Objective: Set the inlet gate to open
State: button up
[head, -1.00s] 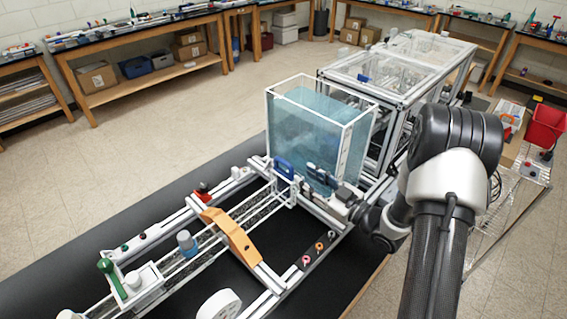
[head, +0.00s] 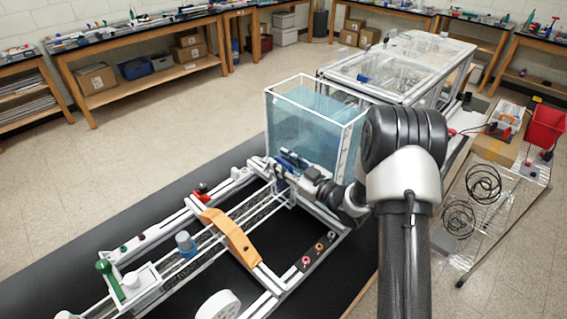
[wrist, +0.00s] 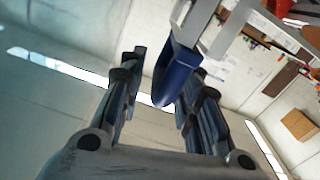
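The blue handle (head: 284,161) of what looks like the inlet gate is at the front of the clear water tank (head: 309,121). My gripper (head: 293,166) is at this handle in the head view and partly hides it. In the wrist view the blue handle (wrist: 176,74) hangs from a white bar between the two fingers of my gripper (wrist: 164,72). It is closer to the right finger, with a clear gap to the left finger. The fingers are apart; I cannot tell whether the right one touches the handle.
An orange bridge piece (head: 231,236) spans the white channel in front of the tank. A small bar with coloured knobs (head: 313,253) lies right of it. A clear enclosure (head: 400,65) stands behind the tank. A wire rack (head: 478,210) is on the right.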

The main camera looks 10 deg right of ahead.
aim_at(284, 161)
grip_shut()
jog(key=shift+r, duration=0.15)
dwell(0.4)
notch_tip(284, 161, up, 5)
jog(key=shift+p, duration=1.05)
jog(key=shift+o, duration=0.3)
grip_release()
jog(key=shift+d, duration=0.15)
jog(key=shift+o, duration=0.5)
jog(key=shift+f, duration=0.2)
